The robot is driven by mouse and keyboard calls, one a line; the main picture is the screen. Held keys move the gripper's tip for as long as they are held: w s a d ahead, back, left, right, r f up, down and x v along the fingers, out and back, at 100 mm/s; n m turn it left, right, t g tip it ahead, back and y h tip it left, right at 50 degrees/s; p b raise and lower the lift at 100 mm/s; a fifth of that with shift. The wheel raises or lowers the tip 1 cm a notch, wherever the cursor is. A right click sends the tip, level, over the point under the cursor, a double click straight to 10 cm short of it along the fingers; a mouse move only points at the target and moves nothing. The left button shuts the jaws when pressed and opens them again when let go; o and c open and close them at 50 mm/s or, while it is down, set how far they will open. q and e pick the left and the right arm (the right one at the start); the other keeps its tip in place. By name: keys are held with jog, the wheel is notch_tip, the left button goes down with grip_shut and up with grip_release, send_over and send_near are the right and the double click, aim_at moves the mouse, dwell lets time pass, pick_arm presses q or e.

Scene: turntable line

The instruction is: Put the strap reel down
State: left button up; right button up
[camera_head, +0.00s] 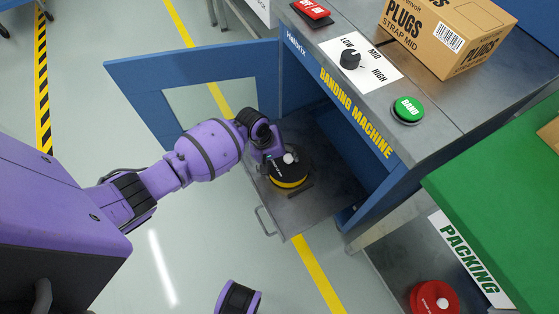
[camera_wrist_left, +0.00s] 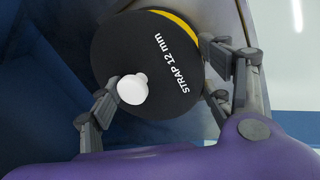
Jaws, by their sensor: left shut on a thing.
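The strap reel (camera_head: 289,179) is a black disc with a yellow edge and a pale knob. In the head view it is over the pulled-out grey tray (camera_head: 325,200) of the banding machine; I cannot tell whether it touches the tray. My left gripper (camera_head: 279,158) is shut on the reel. In the left wrist view the reel (camera_wrist_left: 150,50) shows its "STRAP 12 mm" face and white knob between the fingers of the left gripper (camera_wrist_left: 165,85). My right gripper is not in view.
The blue banding machine (camera_head: 300,75) has an open door (camera_head: 130,75) on the left. Its top holds a dial (camera_head: 351,58), a green button (camera_head: 407,108) and a cardboard box (camera_head: 440,35). A red reel (camera_head: 434,298) sits low beside the green packing table (camera_head: 500,180).

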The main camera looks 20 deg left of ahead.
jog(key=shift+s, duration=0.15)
pick_arm(q)
jog(key=o, duration=1.7)
jog(key=shift+f, duration=0.1)
jog(key=shift+c, duration=0.2)
jog(key=o, duration=0.4)
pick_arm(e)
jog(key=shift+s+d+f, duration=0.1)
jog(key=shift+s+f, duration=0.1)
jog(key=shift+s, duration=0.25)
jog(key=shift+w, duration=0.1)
pick_arm(q)
jog(key=shift+s+a+r, duration=0.1)
jog(key=shift+r, duration=0.35)
jog(key=p+v, duration=0.3)
jog(key=v, duration=0.3)
jog(key=shift+a+r, duration=0.1)
jog(key=shift+r, duration=0.35)
jog(key=p+v, duration=0.1)
jog(key=v, duration=0.3)
jog(key=shift+s+r, duration=0.1)
jog(key=shift+r, duration=0.1)
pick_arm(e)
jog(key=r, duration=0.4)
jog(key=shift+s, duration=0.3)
